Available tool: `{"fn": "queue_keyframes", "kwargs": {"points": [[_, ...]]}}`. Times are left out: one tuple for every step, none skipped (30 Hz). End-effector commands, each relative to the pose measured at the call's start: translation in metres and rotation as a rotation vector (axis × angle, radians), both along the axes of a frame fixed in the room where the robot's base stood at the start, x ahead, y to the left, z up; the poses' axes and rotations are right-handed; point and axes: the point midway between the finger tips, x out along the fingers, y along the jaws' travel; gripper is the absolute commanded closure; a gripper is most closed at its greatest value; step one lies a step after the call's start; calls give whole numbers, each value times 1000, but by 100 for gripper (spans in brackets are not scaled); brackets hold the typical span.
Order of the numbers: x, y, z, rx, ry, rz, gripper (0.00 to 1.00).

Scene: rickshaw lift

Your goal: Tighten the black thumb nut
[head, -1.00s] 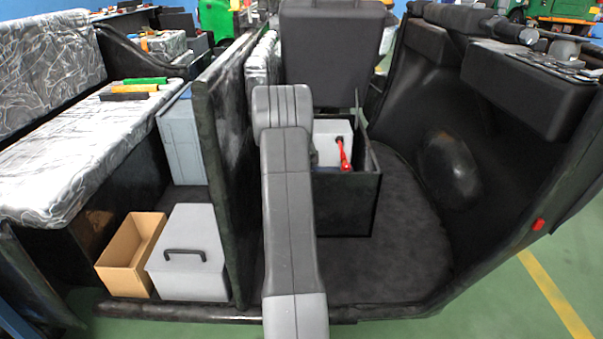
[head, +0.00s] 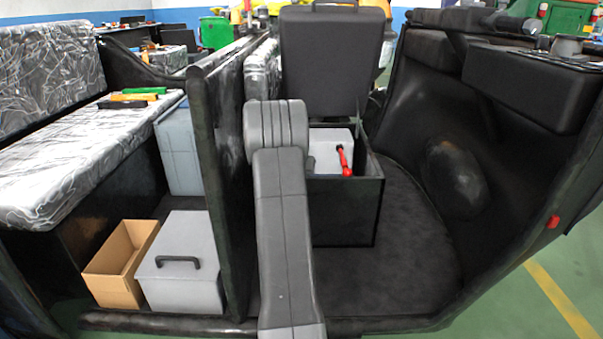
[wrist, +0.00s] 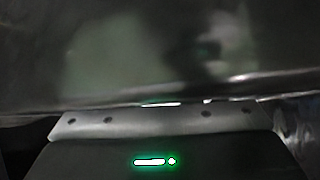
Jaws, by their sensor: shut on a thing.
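In the head view, my arm reaches down into the open black box (head: 343,212) under the raised seat, and the arm hides the box's left part. A pale grey battery-like block (head: 330,146) sits inside, with a red clamp or lead (head: 345,160) on its right. The black thumb nut is hidden in both views. In the wrist view, my gripper (wrist: 158,125) shows only as its grey, dotted front and dark body with a green-lit mark. A dark, blurred surface fills the space above it. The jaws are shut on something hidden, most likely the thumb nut.
The raised black seat (head: 325,55) stands behind the box. A tall black partition (head: 220,185) is close on the left. Beyond it are a grey lidded box (head: 182,285) and an open cardboard box (head: 112,275). The dark floor (head: 410,245) right of the box is clear.

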Motion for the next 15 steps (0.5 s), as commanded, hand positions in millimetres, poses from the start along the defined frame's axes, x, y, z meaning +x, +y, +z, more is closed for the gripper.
{"fn": "queue_keyframes", "kwargs": {"points": [[-3,-3,-6,-1,15,-8,68],[-3,-3,-6,-1,15,-8,62],[-3,-3,-6,-2,14,-8,54],[-3,-3,-6,-1,13,-7,48],[-3,-3,-6,-1,13,-7,48],[-3,-2,-5,-2,12,-6,48],[-2,-2,-5,-1,12,-5,48],[-2,-2,-5,-1,11,-5,48],[-2,-2,-4,-1,9,-4,48],[-2,-2,-4,-1,9,-4,48],[-2,-1,-4,-1,8,-4,48],[-2,-1,-3,-1,8,-3,48],[-2,-1,-3,-1,7,-3,48],[-3,-1,-2,0,7,-2,48],[-4,0,1,-1,6,-2,48]]}}
